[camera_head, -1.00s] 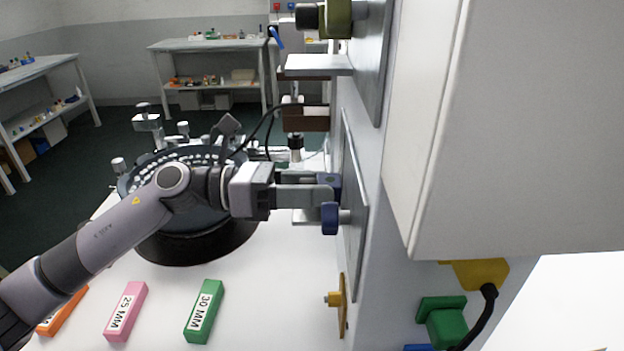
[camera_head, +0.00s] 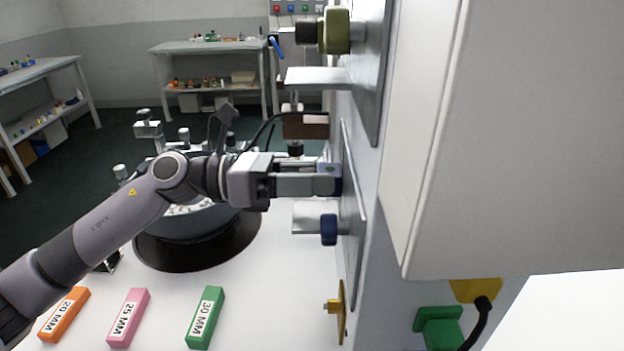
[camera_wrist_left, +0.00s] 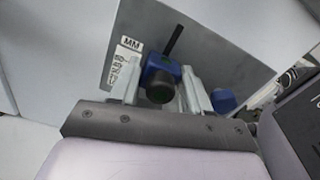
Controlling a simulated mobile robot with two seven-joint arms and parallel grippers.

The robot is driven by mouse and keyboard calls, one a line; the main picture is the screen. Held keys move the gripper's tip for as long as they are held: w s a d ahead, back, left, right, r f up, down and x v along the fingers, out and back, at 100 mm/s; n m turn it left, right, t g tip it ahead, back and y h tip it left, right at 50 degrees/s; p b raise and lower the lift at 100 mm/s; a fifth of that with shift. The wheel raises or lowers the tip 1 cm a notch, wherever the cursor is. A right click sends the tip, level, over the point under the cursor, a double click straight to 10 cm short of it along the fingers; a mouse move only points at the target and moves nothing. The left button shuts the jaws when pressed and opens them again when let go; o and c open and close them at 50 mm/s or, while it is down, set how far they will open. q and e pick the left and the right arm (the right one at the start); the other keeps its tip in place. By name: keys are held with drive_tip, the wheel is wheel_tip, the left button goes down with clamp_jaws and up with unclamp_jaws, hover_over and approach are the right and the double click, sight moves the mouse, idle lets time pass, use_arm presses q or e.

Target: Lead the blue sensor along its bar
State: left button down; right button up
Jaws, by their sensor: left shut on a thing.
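The blue sensor (camera_wrist_left: 162,72), a blue body with a dark round front, sits between the two fingers of my left gripper (camera_wrist_left: 160,92) in the left wrist view. A thin dark bar (camera_wrist_left: 175,40) runs up from it across a grey plate. In the head view my left gripper (camera_head: 325,181) reaches the upright metal plate (camera_head: 354,225) on the wall and is shut on the sensor, which it mostly hides. Only a bit of blue (camera_head: 336,168) shows at the fingertips. My right gripper is in neither view.
A small metal ledge (camera_head: 308,217) with a blue knob (camera_head: 328,229) juts out just below my gripper. Another ledge (camera_head: 315,77) and an olive knob (camera_head: 338,30) are above. A white cabinet (camera_head: 500,140) fills the right. A round dark machine (camera_head: 195,240) stands behind my arm.

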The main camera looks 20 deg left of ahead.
use_arm(q)
drive_tip(key=c, duration=0.9)
unclamp_jaws()
drive_tip(key=shift+o, duration=0.2)
drive_tip(key=shift+s, duration=0.1)
drive_tip(key=b+v, duration=0.2)
drive_tip(key=v, duration=0.5)
drive_tip(key=shift+b, duration=0.4)
drive_tip(key=shift+a, duration=0.1)
